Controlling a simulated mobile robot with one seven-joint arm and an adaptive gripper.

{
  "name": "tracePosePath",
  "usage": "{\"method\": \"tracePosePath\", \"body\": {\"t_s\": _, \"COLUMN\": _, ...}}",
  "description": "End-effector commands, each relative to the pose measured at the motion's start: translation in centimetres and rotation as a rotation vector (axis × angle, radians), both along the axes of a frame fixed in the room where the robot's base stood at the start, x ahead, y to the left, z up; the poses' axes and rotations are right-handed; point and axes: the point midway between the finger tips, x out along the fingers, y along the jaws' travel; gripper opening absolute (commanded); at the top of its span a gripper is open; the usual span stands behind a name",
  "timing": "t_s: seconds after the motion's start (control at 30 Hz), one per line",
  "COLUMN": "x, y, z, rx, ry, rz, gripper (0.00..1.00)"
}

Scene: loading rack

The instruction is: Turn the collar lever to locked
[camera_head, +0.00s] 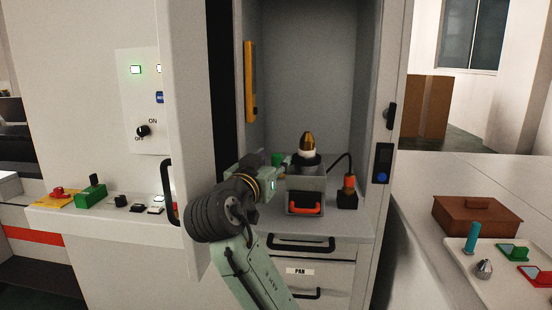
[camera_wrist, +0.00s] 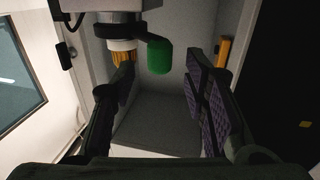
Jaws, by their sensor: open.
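The collar lever is a dark arm with a green knob (camera_wrist: 160,57), reaching sideways from the dark collar (camera_wrist: 120,30) in the wrist view. In the head view the green knob (camera_head: 277,158) shows just behind my gripper (camera_head: 284,166), left of the collar. A white-and-brass piece (camera_head: 307,143) stands upright in the collar on a grey block (camera_head: 306,185). In the wrist view my gripper (camera_wrist: 159,74) is open, with one purple-padded finger on each side of the knob. I cannot tell whether the pads touch it. No lock marking is readable.
The fixture stands on a shelf in a narrow cabinet; a yellow strip (camera_head: 250,82) is on its left wall. A black box with an orange plug (camera_head: 348,186) and a cable stands at right. An orange handle (camera_head: 305,209) juts from the block's front. Drawers (camera_head: 300,271) lie below.

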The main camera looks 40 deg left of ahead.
Motion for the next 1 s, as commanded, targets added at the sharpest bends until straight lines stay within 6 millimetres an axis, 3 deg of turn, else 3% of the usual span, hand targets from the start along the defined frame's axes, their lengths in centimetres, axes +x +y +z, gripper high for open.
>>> {"method": "tracePosePath", "body": {"t_s": 0.2, "x": -4.5, "y": -1.8, "z": 0.1, "rx": 0.002, "ry": -0.001, "rz": 0.003, "gripper": 0.41}}
{"method": "tracePosePath", "body": {"t_s": 0.4, "x": -6.9, "y": -2.9, "z": 0.0, "rx": 0.0, "ry": -0.001, "rz": 0.002, "gripper": 0.41}}
{"method": "tracePosePath", "body": {"t_s": 0.77, "x": -7.5, "y": -3.2, "z": 0.0, "rx": -0.001, "ry": 0.0, "rz": 0.0, "gripper": 0.41}}
{"method": "tracePosePath", "body": {"t_s": 1.0, "x": -7.5, "y": -3.2, "z": 0.0, "rx": -0.001, "ry": -0.001, "rz": 0.001, "gripper": 0.26}}
